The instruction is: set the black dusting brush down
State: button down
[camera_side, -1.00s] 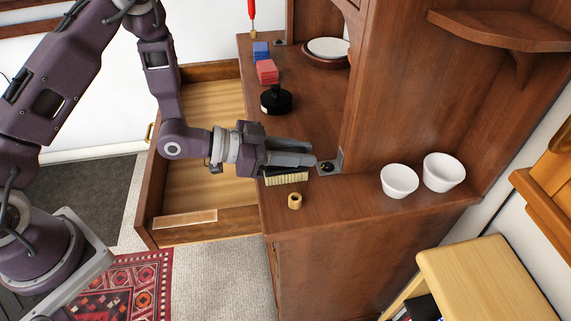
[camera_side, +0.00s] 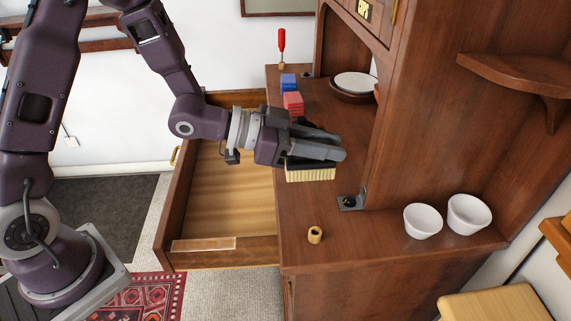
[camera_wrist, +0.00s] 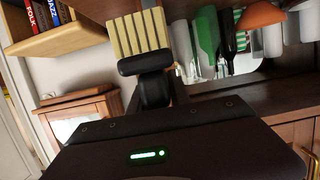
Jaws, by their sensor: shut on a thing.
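My gripper (camera_side: 335,148) is shut on the black dusting brush. The brush's cream bristles (camera_side: 310,175) hang below the fingers, over the brown wooden counter (camera_side: 345,255). Most of its black body is hidden by the fingers. I cannot tell exactly how high the bristles are above the counter. In the wrist view the pale bristles (camera_wrist: 140,35) show beyond the dark gripper parts.
A wooden ring (camera_side: 315,235) stands near the counter's front edge. Red blocks (camera_side: 293,103) and blue blocks (camera_side: 288,82) sit behind the gripper. White bowls (camera_side: 423,221) (camera_side: 468,214) stand at the right. An open drawer (camera_side: 220,245) lies left. The front counter between ring and bowls is clear.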

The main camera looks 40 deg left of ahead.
jog(key=r, duration=0.5)
jog(key=shift+w+a, duration=0.2)
jog(key=w+a+n+t+y, duration=0.25)
jog(key=a+n+y, duration=0.2)
jog(key=a, duration=0.25)
jog(key=w+a+n+t+y, duration=0.2)
jog(key=w+a+n+y, duration=0.25)
jog(key=a, duration=0.25)
jog(key=s+a+n+g+y, duration=0.2)
jog(key=s+a+n+y, duration=0.15)
jog(key=a+y, duration=0.45)
jog(key=s+a+n+g+y, duration=0.2)
jog(key=a+n+y, duration=0.25)
jog(key=a, duration=0.85)
jog(key=shift+n+g+h, duration=0.25)
jog(key=shift+n+h, duration=0.1)
jog(key=shift+n, duration=0.15)
jog(key=f, duration=2.9)
jog(key=shift+s+d, duration=0.1)
jog(key=shift+s, duration=0.2)
jog(key=shift+f, duration=0.1)
jog(key=c, duration=1.2)
grip_release()
